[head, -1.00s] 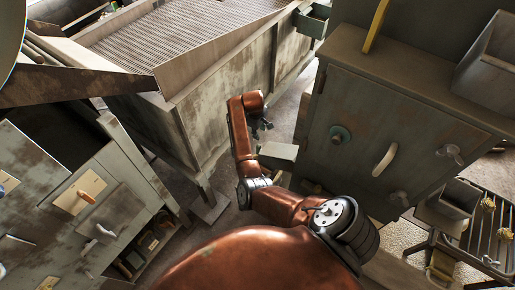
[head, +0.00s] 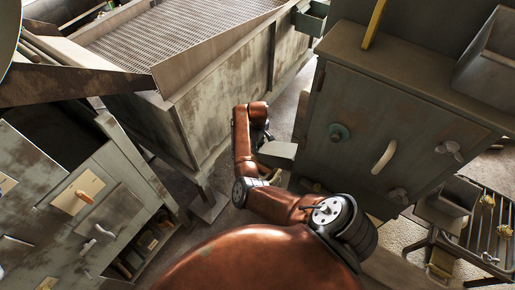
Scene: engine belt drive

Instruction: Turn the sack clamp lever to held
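My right arm reaches up the middle of the head view. Its dark gripper (head: 265,135) is small and partly hidden by the arm, just above a small grey box-shaped part (head: 277,154). I cannot tell whether the fingers are open or touch anything. No lever is clearly recognisable as the sack clamp lever. Candidates are a pale curved handle (head: 384,157) on the grey-green cabinet front and a yellow bar (head: 375,24) on the cabinet's top. My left gripper is not in view.
The grey-green cabinet (head: 350,95) with knobs stands right of the gripper. A rusty machine with a perforated top (head: 185,42) stands left. A narrow floor gap lies between them. A panel with handles (head: 78,194) is at left, a wire rack (head: 483,235) at lower right.

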